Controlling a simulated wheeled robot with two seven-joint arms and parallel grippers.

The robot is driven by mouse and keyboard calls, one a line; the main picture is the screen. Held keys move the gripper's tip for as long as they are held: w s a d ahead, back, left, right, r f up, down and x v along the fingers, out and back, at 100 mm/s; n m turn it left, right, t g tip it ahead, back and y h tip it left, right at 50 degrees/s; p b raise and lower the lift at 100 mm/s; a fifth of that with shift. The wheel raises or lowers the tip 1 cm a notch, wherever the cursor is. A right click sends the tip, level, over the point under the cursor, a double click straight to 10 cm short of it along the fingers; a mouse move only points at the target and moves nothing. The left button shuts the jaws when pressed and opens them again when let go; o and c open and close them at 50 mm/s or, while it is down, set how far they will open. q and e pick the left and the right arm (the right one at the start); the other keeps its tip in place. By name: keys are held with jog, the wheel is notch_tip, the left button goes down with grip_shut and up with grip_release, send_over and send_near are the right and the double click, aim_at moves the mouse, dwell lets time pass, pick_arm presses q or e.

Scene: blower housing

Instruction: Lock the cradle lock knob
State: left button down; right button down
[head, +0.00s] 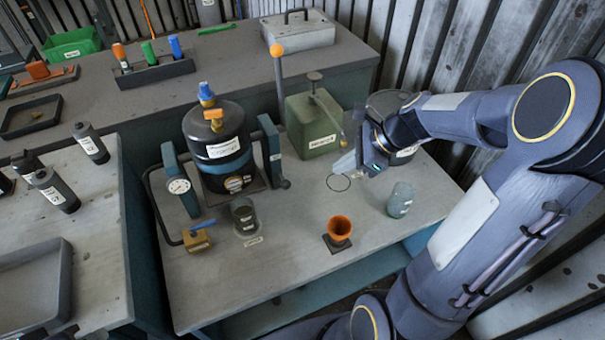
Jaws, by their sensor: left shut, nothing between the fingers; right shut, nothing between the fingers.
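A black tank (214,150) with a white label stands between two blue-grey cradle uprights, left (180,180) and right (270,150). A small dark knob (285,183) sits low beside the right upright; I take it for the cradle lock knob, but cannot tell whether it is locked. A lever with an orange ball (277,50) rises behind the right upright. My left gripper is out of view.
A green can (312,125) stands behind and left of my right gripper. A grey-green cup (400,199), an orange funnel (340,229), a dark cup (243,214) and a brass valve (197,240) stand on the bench (290,275). The bench front is clear.

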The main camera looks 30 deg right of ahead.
aim_at(284, 180)
jog(key=shift+w+d+f+m, duration=0.5)
jog(key=w+a+r+b+x, duration=0.1)
jog(key=x, duration=1.2)
jog(key=shift+a+r, duration=0.4)
jog(key=shift+w, duration=0.15)
